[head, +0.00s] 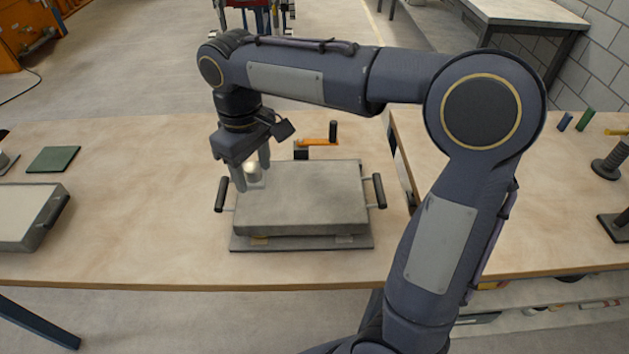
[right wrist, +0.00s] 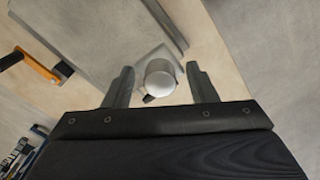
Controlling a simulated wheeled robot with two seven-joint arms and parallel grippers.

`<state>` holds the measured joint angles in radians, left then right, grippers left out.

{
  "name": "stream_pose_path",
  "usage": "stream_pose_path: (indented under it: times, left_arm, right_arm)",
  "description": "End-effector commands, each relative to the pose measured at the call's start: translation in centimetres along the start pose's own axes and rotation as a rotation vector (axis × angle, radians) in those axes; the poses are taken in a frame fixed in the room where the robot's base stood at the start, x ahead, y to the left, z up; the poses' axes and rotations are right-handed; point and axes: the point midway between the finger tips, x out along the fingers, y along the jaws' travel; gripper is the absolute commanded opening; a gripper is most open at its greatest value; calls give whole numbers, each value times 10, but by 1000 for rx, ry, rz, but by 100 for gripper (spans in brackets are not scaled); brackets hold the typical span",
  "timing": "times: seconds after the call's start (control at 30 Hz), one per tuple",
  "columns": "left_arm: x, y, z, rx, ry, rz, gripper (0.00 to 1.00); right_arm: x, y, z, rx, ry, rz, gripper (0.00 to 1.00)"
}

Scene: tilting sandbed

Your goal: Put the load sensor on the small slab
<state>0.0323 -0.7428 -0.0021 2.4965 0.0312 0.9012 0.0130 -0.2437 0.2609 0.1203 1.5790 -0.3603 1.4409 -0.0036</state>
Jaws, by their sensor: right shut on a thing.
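My right gripper (head: 253,182) points down near the far left corner of a grey slab (head: 310,198) with a black handle at each end. It is shut on the load sensor, a small silvery cylinder (head: 252,169). In the right wrist view the sensor (right wrist: 160,78) sits between the two fingers, with a pale grey square piece behind it. I cannot tell whether that piece belongs to the sensor. The slab's edge (right wrist: 105,35) shows beyond it. Whether the sensor touches the slab is unclear. My left gripper is out of view.
The handled slab rests over a darker base plate (head: 300,245) on the wooden bench (head: 140,240). Another handled grey slab (head: 22,212) is cut off at left, near a green plate (head: 54,159). An orange bar (head: 318,141) with a black grip stands behind. Bench between the slabs is clear.

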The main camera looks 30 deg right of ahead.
Motion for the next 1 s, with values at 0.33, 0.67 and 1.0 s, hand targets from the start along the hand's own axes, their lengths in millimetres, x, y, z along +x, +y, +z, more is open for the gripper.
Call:
stream_pose_path:
  times: [0.33,0.67,1.0]
  left_arm:
    - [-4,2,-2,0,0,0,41]
    - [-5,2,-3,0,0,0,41]
    - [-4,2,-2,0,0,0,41]
  right_arm:
    - [46,81,16,5,-6,-1,26]
    - [82,110,20,0,-2,0,26]
    - [120,118,22,0,-1,0,26]
